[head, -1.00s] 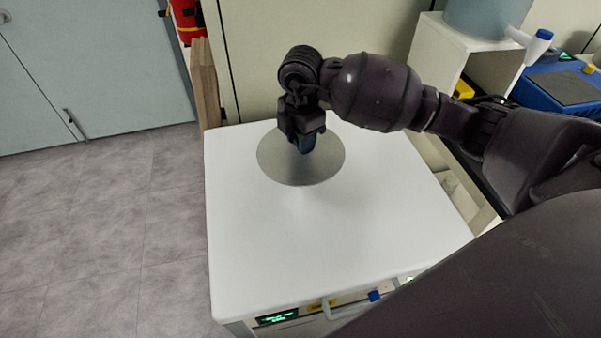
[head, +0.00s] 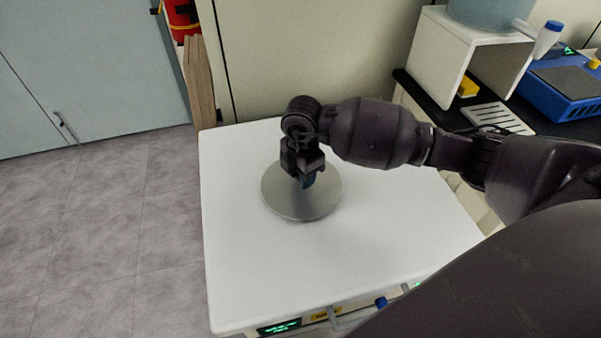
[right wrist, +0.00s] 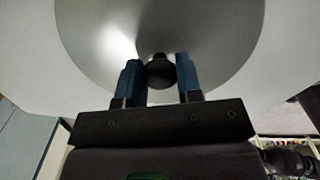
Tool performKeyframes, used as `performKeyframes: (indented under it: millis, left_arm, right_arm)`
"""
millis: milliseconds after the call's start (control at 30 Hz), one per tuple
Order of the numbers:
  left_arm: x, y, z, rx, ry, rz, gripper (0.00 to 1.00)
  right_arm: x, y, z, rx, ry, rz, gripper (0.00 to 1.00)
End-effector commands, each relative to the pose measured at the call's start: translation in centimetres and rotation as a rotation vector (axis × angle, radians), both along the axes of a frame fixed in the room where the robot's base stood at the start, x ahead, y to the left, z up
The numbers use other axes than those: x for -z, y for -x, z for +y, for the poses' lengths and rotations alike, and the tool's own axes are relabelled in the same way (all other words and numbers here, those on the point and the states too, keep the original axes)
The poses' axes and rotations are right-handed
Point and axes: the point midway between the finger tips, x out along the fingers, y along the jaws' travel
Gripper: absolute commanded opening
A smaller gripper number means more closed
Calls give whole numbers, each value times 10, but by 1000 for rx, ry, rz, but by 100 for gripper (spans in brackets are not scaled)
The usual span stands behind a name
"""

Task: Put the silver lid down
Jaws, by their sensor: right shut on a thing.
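The silver lid (head: 298,208) is a round, shiny disc over the white top (head: 330,270) of a cabinet, left of its middle. My right gripper (head: 306,181) points down at the lid's centre. In the right wrist view its two blue fingers (right wrist: 159,77) are on either side of the lid's black knob (right wrist: 160,71), shut on it. The lid (right wrist: 215,40) fills much of that view. I cannot tell whether the lid's rim touches the white top. My left gripper is not in view.
The white top is bare in front of the lid and to its right. A display and a handle (head: 350,320) are on the cabinet's front. A black bench at the right holds a white stand (head: 440,62) and a blue device (head: 560,90). Wooden boards (head: 199,85) stand behind the left corner.

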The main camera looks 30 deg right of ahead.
Motion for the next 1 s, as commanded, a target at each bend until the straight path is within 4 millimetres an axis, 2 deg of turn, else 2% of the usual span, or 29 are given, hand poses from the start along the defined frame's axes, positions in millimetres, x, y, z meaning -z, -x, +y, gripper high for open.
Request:
performKeyframes:
  millis: [267, 300, 467, 767, 867, 1000]
  left_arm:
    - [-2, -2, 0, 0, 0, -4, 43]
    - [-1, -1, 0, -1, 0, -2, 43]
    - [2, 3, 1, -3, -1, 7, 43]
    - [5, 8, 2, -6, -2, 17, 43]
    - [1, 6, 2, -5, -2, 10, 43]
    - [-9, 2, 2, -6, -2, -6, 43]
  right_arm:
    - [0, 0, 0, 0, 0, -2, 5]
    - [1, 0, 0, 0, 0, -1, 36]
    - [1, 0, 0, 0, 0, -1, 58]
    - [-1, 0, 0, 0, 0, -2, 58]
    - [-10, -1, 0, 0, -1, -5, 58]
    - [-34, -1, 0, -1, 0, -9, 58]
